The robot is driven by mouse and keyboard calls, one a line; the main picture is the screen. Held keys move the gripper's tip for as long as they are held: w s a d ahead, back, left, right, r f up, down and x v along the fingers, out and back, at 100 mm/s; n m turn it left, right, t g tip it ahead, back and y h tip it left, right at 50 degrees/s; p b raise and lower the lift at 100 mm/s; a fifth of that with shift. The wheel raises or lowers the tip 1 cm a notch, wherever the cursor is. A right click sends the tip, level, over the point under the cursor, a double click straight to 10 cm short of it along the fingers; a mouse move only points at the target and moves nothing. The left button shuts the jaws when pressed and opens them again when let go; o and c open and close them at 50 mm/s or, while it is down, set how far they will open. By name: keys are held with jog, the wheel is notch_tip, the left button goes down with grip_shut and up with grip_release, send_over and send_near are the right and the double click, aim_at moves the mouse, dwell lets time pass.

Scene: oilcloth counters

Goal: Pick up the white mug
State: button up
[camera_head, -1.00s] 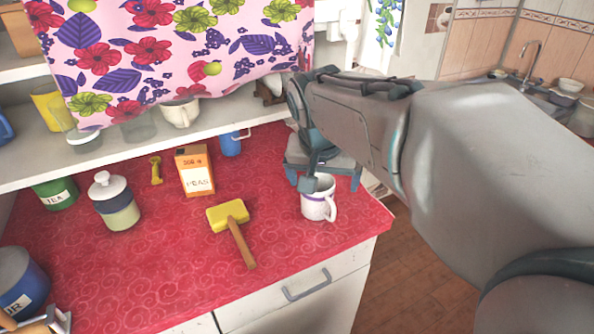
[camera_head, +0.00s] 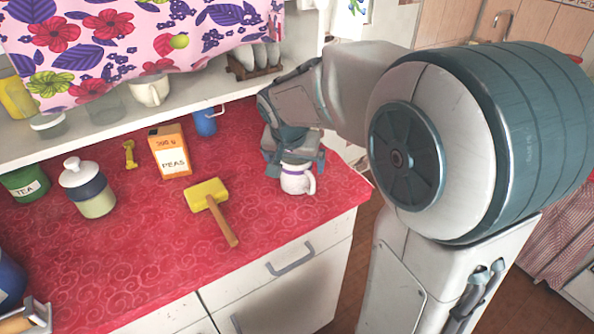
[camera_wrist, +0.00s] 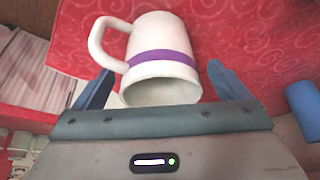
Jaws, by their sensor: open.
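My gripper (camera_wrist: 160,88) is open, with one finger on each side of the mug's rim end. In the head view my gripper (camera_head: 292,158) is just above and behind the mug and hides part of its top. I cannot tell whether a finger touches it.
A yellow mallet (camera_head: 208,195), an orange peas box (camera_head: 170,152), a lidded jar (camera_head: 90,188) and a blue mug (camera_head: 205,123) stand or lie to the left. The counter's front edge is close to the mug. A shelf (camera_head: 120,128) runs behind.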

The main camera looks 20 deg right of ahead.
jog(key=shift+x, duration=1.6)
jog(key=c, duration=1.1)
jog(key=shift+r, duration=0.1)
jog(key=shift+c, duration=0.7)
jog(key=shift+r, duration=0.1)
